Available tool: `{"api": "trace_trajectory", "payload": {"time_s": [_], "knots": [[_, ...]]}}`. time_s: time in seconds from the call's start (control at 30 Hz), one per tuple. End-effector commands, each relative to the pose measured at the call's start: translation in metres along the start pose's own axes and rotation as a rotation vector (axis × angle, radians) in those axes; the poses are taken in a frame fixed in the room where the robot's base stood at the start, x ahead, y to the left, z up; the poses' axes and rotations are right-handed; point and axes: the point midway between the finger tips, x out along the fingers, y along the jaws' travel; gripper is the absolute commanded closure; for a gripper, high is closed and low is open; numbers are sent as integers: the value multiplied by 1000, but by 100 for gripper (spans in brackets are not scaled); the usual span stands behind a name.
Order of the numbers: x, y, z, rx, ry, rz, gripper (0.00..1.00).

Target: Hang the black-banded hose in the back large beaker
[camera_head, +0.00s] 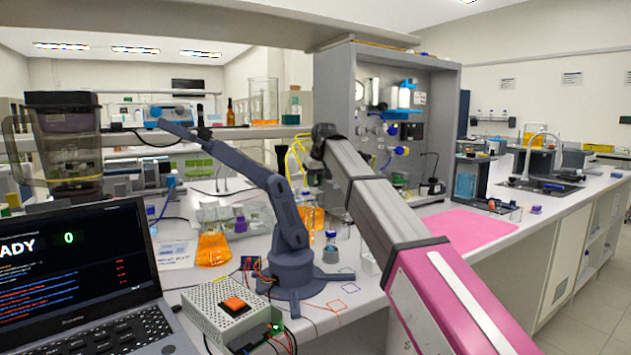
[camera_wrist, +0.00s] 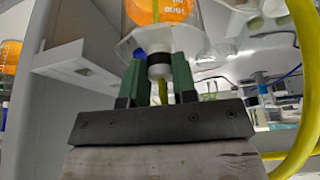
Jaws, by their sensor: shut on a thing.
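In the wrist view, my gripper (camera_wrist: 158,72) has green fingers closed on the hose's white and black-banded sleeve (camera_wrist: 158,57). A yellow-green tube runs through the sleeve, and a thin strip of it shows against a glass beaker with orange liquid (camera_wrist: 172,10) beyond the fingertips. I cannot tell whether this strip is inside the beaker or only lined up with it. In the head view, yellow hoses (camera_head: 293,163) hang beside the end of my arm, above orange-filled glassware (camera_head: 318,217).
A dark blue-grey robot arm (camera_head: 290,225) stands just left of my arm. An orange flask (camera_head: 213,248), a power supply box (camera_head: 232,308) and a laptop (camera_head: 85,275) are on the bench. A grey cabinet (camera_head: 335,85) stands behind. A pink mat (camera_head: 468,229) lies clear at right.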

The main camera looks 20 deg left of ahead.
Motion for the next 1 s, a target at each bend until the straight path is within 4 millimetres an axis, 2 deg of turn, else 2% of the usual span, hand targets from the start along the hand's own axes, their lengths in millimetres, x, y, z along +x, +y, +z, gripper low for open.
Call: {"api": "trace_trajectory", "payload": {"time_s": [0.5, 0.53, 0.6, 0.87, 1.0], "knots": [[3, 0, 1, 0, 0, 0, 99], [3, 0, 1, 0, 0, 0, 64], [3, 0, 1, 0, 0, 0, 44], [2, 0, 1, 0, 0, 0, 44], [-6, 0, 1, 0, 1, 0, 44]]}}
